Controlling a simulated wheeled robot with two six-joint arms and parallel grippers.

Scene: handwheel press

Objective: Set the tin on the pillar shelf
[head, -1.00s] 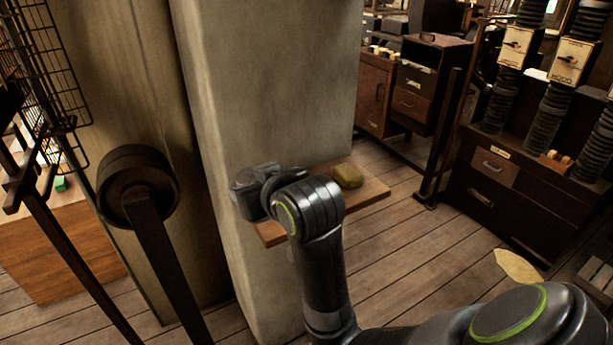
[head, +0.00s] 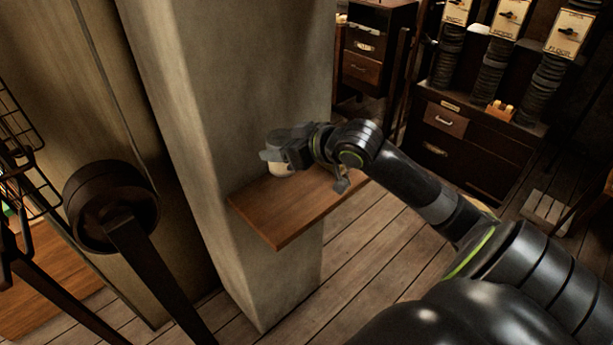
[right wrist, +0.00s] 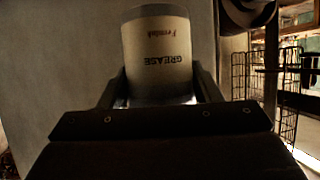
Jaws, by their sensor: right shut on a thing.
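The tin (right wrist: 158,55) is pale with a dark top band, and its "GREASE" lettering appears upside down in the right wrist view. My right gripper (head: 280,156) is shut on it, one finger on each side. In the head view only the lower part of the tin (head: 281,169) shows under the gripper. It is over the back of the pillar shelf (head: 285,212), close to the pillar (head: 235,90). I cannot tell whether it touches the board. The shelf is a brown wooden board. My left gripper is not in view.
A dark round weight on a bar (head: 110,205) stands left of the pillar, with a wire basket (head: 25,140) beyond it. Drawer cabinets (head: 445,135) stand at the back right. The shelf's front left part is bare; my right arm hides its right end.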

